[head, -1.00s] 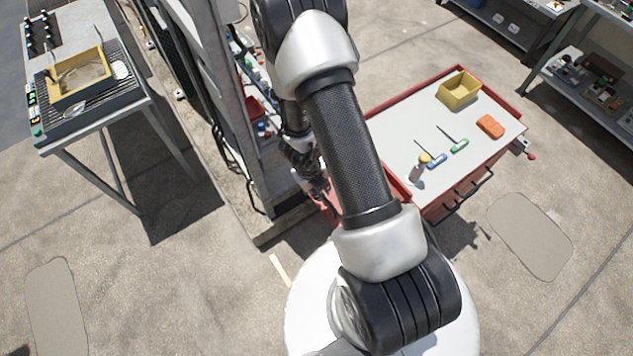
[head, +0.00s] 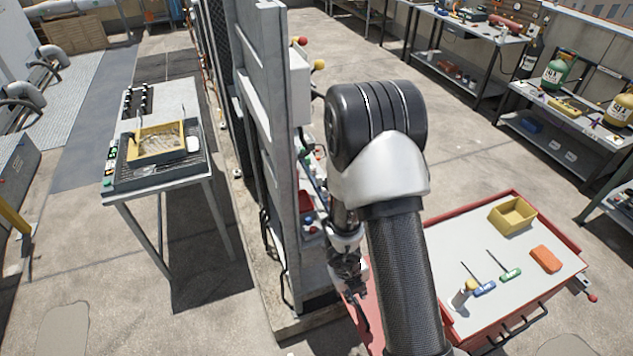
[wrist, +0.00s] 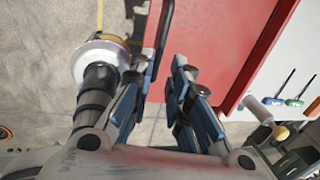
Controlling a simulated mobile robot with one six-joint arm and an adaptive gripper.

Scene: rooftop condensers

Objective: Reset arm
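My gripper (head: 350,277) hangs low beside the grey frame, near the left end of the red cart (head: 465,232), partly hidden by my arm. In the wrist view my gripper (wrist: 165,85) shows two blue-padded fingers with a gap between them and nothing held. The red side of the cart (wrist: 225,50) lies just beyond the fingers.
A grey upright frame (head: 268,130) stands close left of my arm. The cart top holds a yellow bin (head: 512,216), an orange block (head: 545,258), screwdrivers and a small bottle. A side table (head: 150,190) with a yellow tray stands left.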

